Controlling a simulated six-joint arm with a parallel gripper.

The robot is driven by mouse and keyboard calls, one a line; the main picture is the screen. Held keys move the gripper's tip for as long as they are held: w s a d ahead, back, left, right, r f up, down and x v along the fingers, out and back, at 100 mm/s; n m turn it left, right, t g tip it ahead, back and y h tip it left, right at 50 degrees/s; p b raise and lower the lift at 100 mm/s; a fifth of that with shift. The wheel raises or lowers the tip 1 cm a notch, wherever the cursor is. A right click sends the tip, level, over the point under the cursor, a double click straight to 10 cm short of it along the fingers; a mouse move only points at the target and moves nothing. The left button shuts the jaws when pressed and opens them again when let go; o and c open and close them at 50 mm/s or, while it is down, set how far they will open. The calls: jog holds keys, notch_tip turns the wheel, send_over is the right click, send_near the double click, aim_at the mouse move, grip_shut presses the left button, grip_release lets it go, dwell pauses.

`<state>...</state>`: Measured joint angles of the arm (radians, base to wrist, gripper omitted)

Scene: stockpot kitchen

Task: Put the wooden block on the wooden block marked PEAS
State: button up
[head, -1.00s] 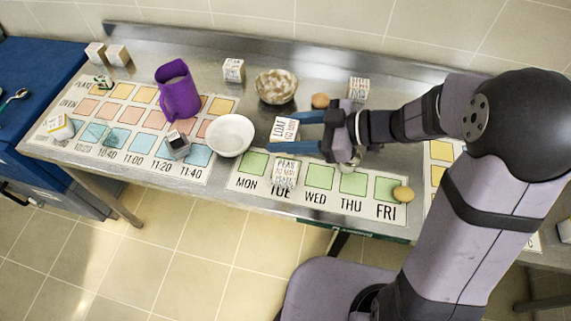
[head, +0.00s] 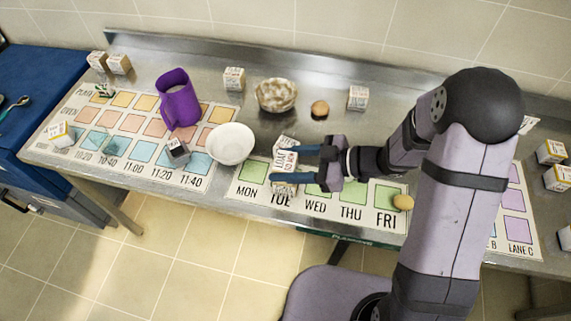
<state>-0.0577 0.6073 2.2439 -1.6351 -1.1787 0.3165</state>
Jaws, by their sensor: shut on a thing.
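My gripper (head: 290,164) is shut on a white-faced wooden block (head: 285,160) with printed lettering, holding it between its two blue fingers. The held block is over the wooden block marked PEAS (head: 284,188), which sits on the TUE square of the day mat. Only a lower part of the PEAS block shows below the held block and the near finger. I cannot tell whether the two blocks touch.
A white bowl (head: 232,143) stands close on the left, with a purple pitcher (head: 179,104) beyond it. A speckled bowl (head: 276,95), a brown round item (head: 320,108) and lettered blocks (head: 358,98) stand behind. A yellowish round item (head: 403,202) lies near FRI.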

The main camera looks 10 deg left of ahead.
jog(key=shift+f, duration=0.45)
jog(key=shift+f, duration=0.1)
jog(key=o, duration=1.1)
jog(key=shift+o, duration=0.2)
jog(key=shift+d, duration=0.1)
jog(key=b+v, duration=0.2)
jog(key=v, duration=1)
jog(key=shift+w, duration=0.1)
